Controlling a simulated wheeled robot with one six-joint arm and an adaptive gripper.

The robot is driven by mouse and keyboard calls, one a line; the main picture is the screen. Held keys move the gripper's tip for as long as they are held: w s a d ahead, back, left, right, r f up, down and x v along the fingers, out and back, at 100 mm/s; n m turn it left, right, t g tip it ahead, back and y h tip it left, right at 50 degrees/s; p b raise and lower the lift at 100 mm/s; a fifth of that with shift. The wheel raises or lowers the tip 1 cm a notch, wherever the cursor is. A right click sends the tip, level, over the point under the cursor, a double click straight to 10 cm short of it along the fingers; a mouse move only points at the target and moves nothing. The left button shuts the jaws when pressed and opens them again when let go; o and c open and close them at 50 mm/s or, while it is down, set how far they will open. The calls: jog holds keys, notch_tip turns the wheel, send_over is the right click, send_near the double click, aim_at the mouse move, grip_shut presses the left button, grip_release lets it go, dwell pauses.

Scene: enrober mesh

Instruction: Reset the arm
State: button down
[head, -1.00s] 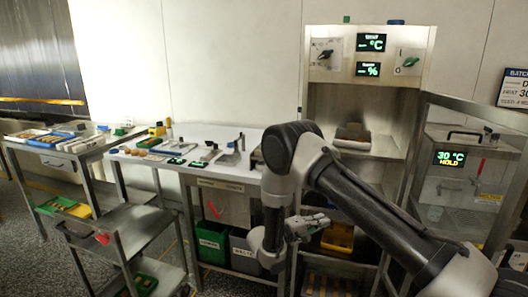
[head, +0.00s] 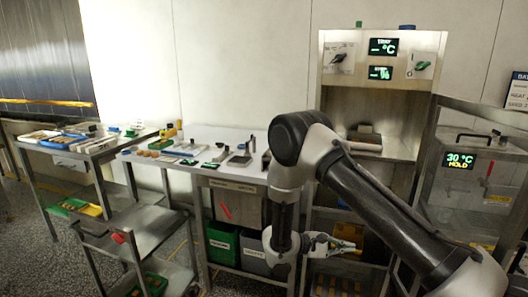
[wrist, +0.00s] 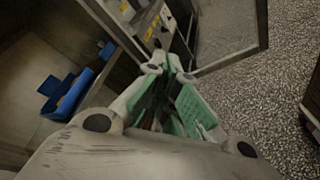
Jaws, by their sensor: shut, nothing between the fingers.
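My gripper (head: 350,246) is shut and empty at the end of my bent arm. In the head view it hangs low, pointing right, in front of the open lower part of the metal cabinet. The wrist view shows its green-padded fingers (wrist: 172,80) close together, with nothing between them. My arm crosses the right half of the head view and hides part of the cabinet.
A worktable (head: 225,135) with small tools and parts stands left of my arm. A green bin (head: 223,243) is below it. A metal cart (head: 140,228) stands at the front left. The metal cabinet (head: 330,105) and a chamber reading 30 °C (head: 460,160) stand on the right.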

jog(key=s+d+r+m+y, duration=0.3)
jog(key=s+r+y, duration=0.2)
jog(key=s+r, duration=0.4)
jog(key=s+d+r+m+t+y, duration=0.1)
jog(key=s+d+r+m+y, duration=0.2)
jog(key=s+r, duration=0.6)
jog(key=s+d+r+m+t+y, duration=0.1)
jog(key=s+d+r+m+y, duration=0.2)
jog(key=s+r+y, duration=0.4)
jog(key=w+d+v, duration=0.1)
jog(key=v, duration=0.8)
jog(key=shift+r, duration=0.25)
